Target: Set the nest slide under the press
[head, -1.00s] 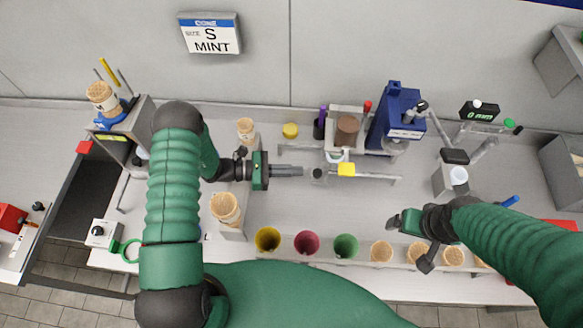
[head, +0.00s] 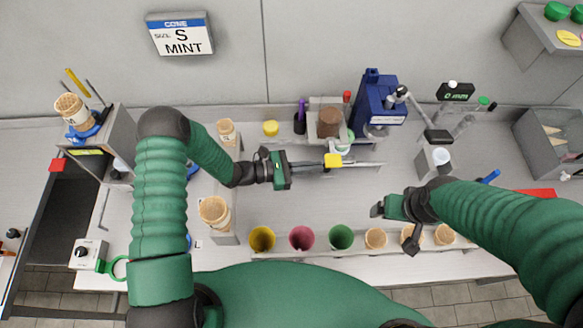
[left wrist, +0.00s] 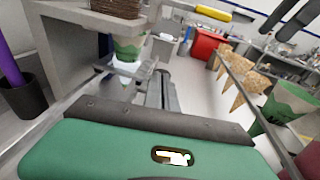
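The blue press (head: 380,103) stands at the back of the bench, right of centre.
A front rack holds yellow (head: 262,238), red (head: 301,237) and green (head: 341,236) cups and several cones (head: 376,238). A black cup (head: 300,124) with a purple pen stands behind my left gripper. Bare bench lies between the rail and the rack.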

